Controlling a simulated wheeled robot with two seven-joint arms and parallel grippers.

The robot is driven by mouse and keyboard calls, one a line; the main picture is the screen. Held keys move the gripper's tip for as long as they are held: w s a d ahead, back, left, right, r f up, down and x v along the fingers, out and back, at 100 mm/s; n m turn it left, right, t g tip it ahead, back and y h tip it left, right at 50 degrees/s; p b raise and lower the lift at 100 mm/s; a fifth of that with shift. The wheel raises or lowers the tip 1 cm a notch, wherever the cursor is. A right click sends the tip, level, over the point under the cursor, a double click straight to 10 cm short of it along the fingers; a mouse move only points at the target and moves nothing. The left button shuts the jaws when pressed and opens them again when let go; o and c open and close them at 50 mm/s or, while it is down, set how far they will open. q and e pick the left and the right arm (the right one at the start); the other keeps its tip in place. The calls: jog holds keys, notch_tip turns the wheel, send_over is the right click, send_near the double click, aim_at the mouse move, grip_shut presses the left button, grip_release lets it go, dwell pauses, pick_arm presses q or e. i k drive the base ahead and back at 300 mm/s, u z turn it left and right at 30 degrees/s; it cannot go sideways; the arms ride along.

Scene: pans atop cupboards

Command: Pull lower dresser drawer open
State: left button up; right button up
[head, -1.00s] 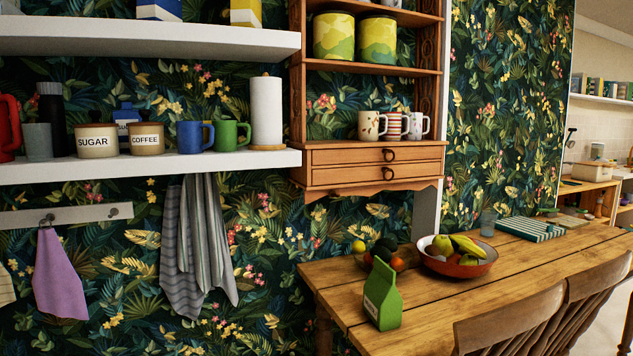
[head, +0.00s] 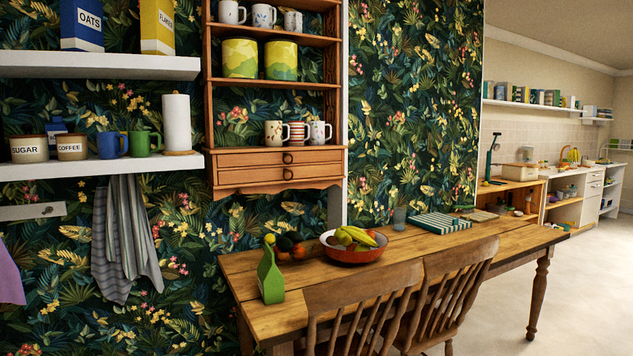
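A wooden wall dresser (head: 211,120) with open shelves hangs on the patterned wall, left of the middle in the head view. The upper drawer (head: 240,161) also looks shut. Neither of my grippers is in view.
White shelves (head: 100,170) are at left. Open floor (head: 590,300) lies at right.

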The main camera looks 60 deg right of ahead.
aim_at(280, 172)
jog(key=z, duration=1)
jog(key=i, duration=0.25)
jog(key=z, duration=0.1)
